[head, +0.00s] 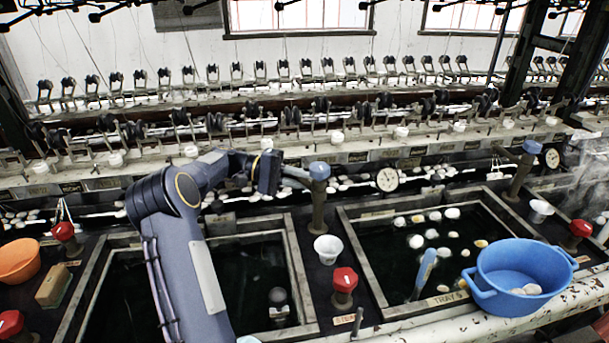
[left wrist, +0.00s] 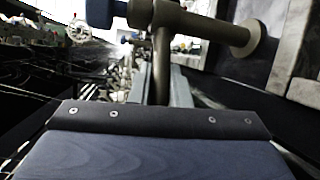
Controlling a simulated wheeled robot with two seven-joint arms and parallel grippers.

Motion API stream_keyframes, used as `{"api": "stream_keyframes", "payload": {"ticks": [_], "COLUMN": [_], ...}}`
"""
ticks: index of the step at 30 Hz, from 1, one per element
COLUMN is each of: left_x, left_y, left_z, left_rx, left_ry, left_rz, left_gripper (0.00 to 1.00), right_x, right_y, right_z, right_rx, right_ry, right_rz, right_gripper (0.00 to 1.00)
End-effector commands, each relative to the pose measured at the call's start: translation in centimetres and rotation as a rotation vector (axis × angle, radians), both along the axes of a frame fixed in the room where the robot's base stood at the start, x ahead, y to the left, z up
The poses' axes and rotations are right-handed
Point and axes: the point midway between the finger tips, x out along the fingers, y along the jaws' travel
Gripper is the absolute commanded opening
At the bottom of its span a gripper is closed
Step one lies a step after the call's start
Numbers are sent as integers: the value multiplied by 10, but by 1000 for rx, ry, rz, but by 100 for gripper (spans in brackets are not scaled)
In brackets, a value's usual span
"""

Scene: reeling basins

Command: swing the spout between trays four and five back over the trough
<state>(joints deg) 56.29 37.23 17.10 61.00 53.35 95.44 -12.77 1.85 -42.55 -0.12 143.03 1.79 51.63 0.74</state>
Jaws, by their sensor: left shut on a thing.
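The spout (head: 318,208) is a brown metal pipe with a blue cap, standing on the ledge between the left tray (head: 295,265) and the right tray, whose front rim (head: 395,312) shows a label. My left gripper (head: 275,175) is at the spout's upper part, just left of the blue cap. It is shut on the spout; in the left wrist view the pipe (left wrist: 161,65) runs between the fingers (left wrist: 160,88), with the blue cap (left wrist: 100,12) at upper left. The outlet's exact direction is hard to tell. The trough (head: 345,193) is the dark channel behind the trays. My right gripper is out of view.
A white cup (head: 328,249) and a red valve knob (head: 344,280) stand in front of the spout. A round gauge (head: 387,180) is behind right. A blue basin (head: 520,275) sits at the right tray's corner. Another blue-capped spout (head: 521,172) stands farther right.

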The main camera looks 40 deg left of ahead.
Motion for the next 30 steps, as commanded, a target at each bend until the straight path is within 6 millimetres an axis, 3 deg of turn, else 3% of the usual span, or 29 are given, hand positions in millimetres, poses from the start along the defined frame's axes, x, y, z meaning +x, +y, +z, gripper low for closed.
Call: {"api": "stream_keyframes", "payload": {"ticks": [14,15,20,30], "left_x": [-1,-1,-1,1], "left_y": [0,0,0,0], "left_z": [-2,-2,-1,-2], "left_rx": [1,1,1,1], "left_ry": [2,2,1,0], "left_rz": [-11,-11,-10,7], "left_gripper": [0,18,38,38], "right_x": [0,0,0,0], "right_y": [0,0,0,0], "right_z": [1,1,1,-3], "right_rx": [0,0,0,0], "right_ry": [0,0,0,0], "right_rz": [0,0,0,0], "right_gripper": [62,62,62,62]}}
